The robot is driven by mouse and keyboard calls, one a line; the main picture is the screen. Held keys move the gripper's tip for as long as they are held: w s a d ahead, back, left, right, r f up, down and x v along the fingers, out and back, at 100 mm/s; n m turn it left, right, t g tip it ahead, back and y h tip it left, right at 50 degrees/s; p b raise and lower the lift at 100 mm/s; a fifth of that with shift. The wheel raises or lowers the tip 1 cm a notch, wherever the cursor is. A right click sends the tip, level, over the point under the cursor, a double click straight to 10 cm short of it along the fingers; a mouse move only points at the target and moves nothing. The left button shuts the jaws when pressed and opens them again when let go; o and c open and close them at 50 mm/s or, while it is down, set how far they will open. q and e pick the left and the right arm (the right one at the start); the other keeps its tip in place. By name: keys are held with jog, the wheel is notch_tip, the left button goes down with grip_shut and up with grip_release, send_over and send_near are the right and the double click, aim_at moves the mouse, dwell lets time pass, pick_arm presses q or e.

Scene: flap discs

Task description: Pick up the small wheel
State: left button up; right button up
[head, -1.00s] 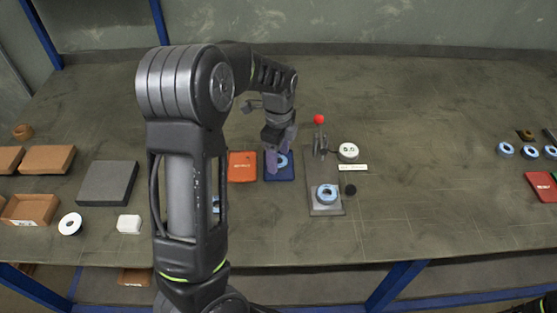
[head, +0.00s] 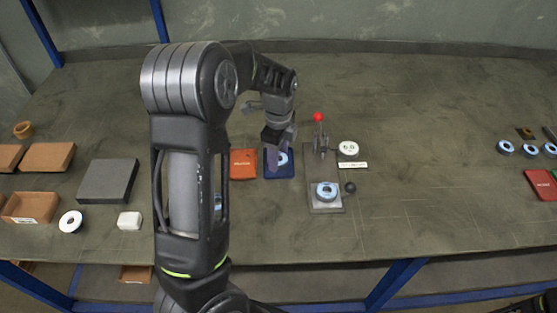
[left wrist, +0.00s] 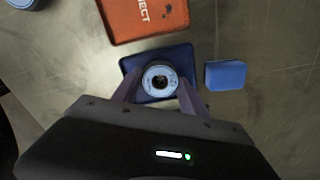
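A small wheel, a pale blue and white ring with a dark centre hole (left wrist: 160,79), lies on a dark blue mat (left wrist: 150,60) in the left wrist view. In the head view the small wheel (head: 283,158) is partly hidden by my left gripper (head: 276,156). In the left wrist view, the fingers of my left gripper (left wrist: 160,88) stand apart, one on each side of the wheel. I cannot tell whether they touch it. My right gripper is out of view; only a dark part of my right arm shows at the lower right corner.
An orange-red mat (head: 243,164) lies left of the blue mat, and a blue block (left wrist: 225,75) lies near it. Boxes (head: 48,157) stand left; more rings (head: 529,151) lie far right.

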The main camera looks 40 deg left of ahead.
pick_arm(q)
jog(key=c, duration=0.7)
jog(key=shift+o, duration=0.2)
jog(key=shift+r, duration=0.15)
notch_tip(320, 180, up, 10)
jog(key=b, duration=0.1)
dwell(0.4)
